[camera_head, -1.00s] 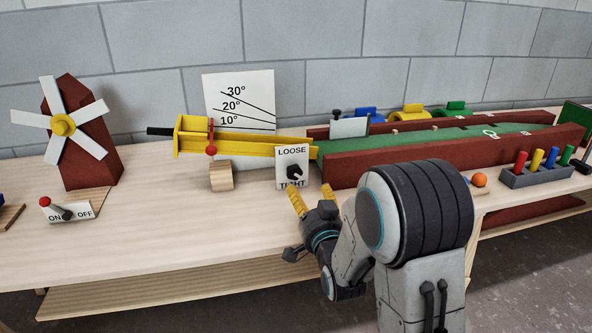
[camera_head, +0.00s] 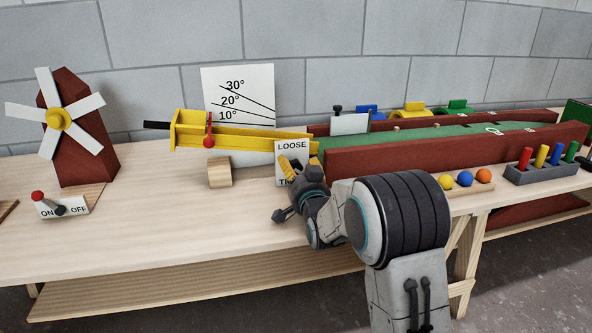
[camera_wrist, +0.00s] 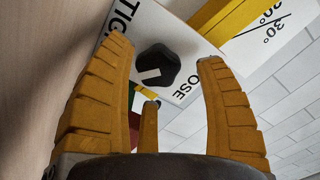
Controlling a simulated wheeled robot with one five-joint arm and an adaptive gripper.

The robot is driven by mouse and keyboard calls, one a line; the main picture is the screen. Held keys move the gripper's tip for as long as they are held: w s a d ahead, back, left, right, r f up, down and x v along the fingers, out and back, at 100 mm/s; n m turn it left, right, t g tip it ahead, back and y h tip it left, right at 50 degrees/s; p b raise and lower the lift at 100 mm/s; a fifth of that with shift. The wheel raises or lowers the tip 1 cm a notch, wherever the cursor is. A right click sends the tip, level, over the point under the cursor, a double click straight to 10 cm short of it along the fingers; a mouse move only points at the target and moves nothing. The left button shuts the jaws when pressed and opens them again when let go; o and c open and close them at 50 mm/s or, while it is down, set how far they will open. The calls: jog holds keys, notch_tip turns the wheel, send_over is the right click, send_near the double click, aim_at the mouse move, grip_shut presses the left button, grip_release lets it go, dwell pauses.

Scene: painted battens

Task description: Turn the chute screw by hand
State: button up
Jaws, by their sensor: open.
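The chute screw is a black lobed knob (camera_wrist: 157,66) with a white pointer mark, on a white plate (camera_wrist: 186,92) lettered LOOSE and TIGHT. In the wrist view the knob lies ahead of my open yellow fingers, roughly between their tips, and nothing visible is gripped. I cannot tell whether the fingers touch the knob. The yellow chute (camera_head: 243,138) runs behind the plate, beside the angle board (camera_head: 238,84).
A wooden block (camera_head: 220,172) stands left of the plate. A windmill (camera_head: 72,132) and an ON/OFF lever box (camera_head: 62,205) are at the far left. The red-sided green lane (camera_head: 440,150) lies right, with coloured balls (camera_head: 465,179) before it.

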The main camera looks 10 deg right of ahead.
jog(key=shift+w, duration=0.85)
jog(key=shift+o, duration=0.2)
jog(key=c, duration=0.8)
jog(key=shift+r, duration=0.2)
jog(key=c, duration=0.4)
